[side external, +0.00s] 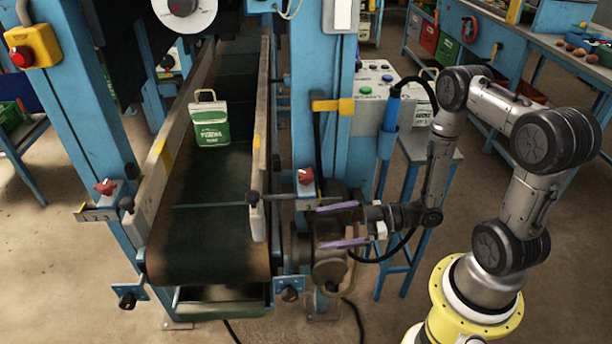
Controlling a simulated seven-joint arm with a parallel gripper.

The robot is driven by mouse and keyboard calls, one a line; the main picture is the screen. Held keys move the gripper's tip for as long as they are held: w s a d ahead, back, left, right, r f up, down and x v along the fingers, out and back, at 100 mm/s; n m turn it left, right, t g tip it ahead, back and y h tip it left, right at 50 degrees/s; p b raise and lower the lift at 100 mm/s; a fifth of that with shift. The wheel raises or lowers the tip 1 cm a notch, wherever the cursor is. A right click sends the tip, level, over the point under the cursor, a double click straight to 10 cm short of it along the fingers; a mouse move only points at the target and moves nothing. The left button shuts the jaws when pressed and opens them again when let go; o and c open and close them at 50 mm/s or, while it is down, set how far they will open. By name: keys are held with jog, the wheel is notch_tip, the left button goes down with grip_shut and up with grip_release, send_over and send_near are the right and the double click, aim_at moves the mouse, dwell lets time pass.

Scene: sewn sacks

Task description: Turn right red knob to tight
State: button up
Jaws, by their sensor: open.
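The right red knob (305,176) sits on the blue post at the right side of the conveyor. A rod passes just below it toward the belt. A second red knob (105,187) sits on the left post. My gripper (320,227) is open, its two purple fingers pointing left. It is below and slightly right of the right red knob, in front of the motor housing, apart from the knob. Nothing shows between the fingers. I cannot make out the tightness marking beside the knob.
A green and white sack (211,124) stands on the dark conveyor belt (210,220). A control box (376,92) with buttons is behind my arm. A yellow bracket (332,105) juts from the right post above the knob. A blue stool stands behind my gripper.

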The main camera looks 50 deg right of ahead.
aim_at(306, 173)
jog(key=d+r+m+t+h, duration=0.4)
jog(key=d+m+t+h, duration=0.15)
jog(key=d+m, duration=0.35)
jog(key=shift+n+h, duration=0.25)
jog(key=shift+n, duration=0.35)
jog(key=x, duration=1.2)
jog(key=shift+w, duration=0.45)
jog(key=shift+c, duration=0.2)
jog(key=c, duration=1.2)
